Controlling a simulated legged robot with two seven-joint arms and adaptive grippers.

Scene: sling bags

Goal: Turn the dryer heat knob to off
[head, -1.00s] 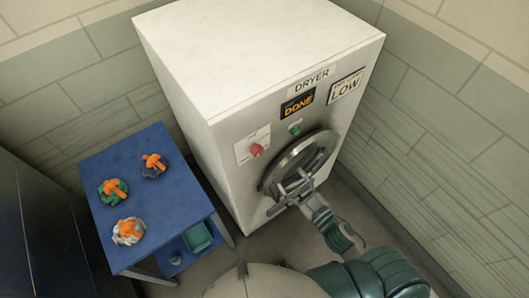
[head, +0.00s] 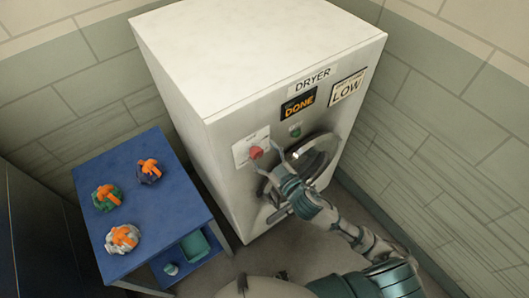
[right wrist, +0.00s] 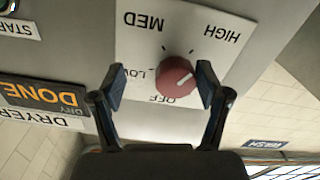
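The white dryer (head: 270,50) stands at the centre of the head view. Its red heat knob (head: 256,153) sits on a white plate on the front. In the right wrist view the knob (right wrist: 176,76) is large, with MED, HIGH, LOW and OFF around it. A pale mark shows on the knob, but where it points is hard to tell. A sign (head: 347,89) on the dryer reads LOW. My right gripper (head: 266,160) is open at the knob. In the right wrist view its fingers (right wrist: 160,77) stand apart on either side of it. My left gripper is out of view.
A DONE display (head: 298,104) and a green button (head: 295,131) sit beside the knob plate. The round dryer door (head: 318,160) is below them. A blue table (head: 175,205) with several coloured bundles stands at left. Walls close in at right.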

